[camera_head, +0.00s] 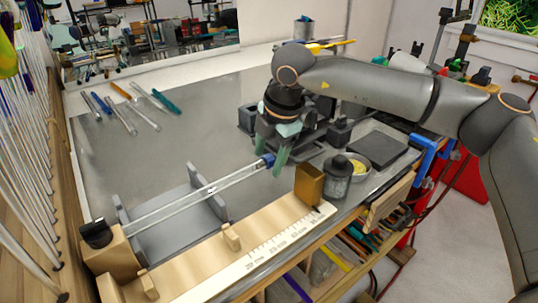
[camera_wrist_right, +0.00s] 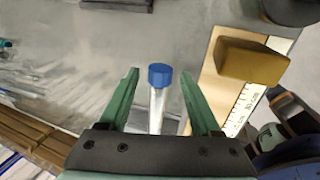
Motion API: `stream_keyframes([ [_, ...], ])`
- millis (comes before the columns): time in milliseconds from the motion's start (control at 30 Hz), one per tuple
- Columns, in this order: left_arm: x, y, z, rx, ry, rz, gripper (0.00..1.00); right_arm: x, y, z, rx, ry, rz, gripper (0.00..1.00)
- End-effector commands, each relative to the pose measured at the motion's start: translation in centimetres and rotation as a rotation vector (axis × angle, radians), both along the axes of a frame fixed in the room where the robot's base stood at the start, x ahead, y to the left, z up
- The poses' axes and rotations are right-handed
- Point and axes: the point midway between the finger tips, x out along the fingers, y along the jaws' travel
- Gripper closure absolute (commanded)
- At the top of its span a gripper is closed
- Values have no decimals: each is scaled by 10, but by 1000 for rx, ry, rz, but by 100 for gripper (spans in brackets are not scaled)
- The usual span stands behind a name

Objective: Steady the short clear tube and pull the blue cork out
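The clear tube (camera_head: 195,195) lies slantwise across a grey cradle (camera_head: 172,243), with its near left end by a wooden block (camera_head: 112,252). The blue cork (camera_head: 267,160) sits at its far right end; it also shows in the right wrist view (camera_wrist_right: 159,75). My right gripper (camera_head: 272,157) is open around the cork end. In the right wrist view its green fingers (camera_wrist_right: 160,74) stand on either side of the cork, with a visible gap on both sides. My left gripper is not in view.
A wooden ruler board (camera_head: 245,262) with an upright block (camera_head: 309,184) lies along the front edge. A dark-lidded jar (camera_head: 337,178) and a dish (camera_head: 357,167) stand right of my gripper. Loose rods and pens (camera_head: 122,115) lie at the back left. The grey tabletop between is clear.

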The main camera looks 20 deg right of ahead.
Motion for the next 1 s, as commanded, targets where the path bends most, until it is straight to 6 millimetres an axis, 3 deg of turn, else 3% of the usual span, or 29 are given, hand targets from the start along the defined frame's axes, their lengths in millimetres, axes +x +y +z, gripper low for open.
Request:
stream_keyframes([
  [367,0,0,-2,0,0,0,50,-1,0,5,2,-2,0,31],
  [467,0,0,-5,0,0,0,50,-4,-2,18,1,-4,0,31],
  [800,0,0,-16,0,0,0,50,-23,-9,88,2,-5,-1,31],
  [1000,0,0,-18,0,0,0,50,-31,-11,114,1,-2,-1,31],
])
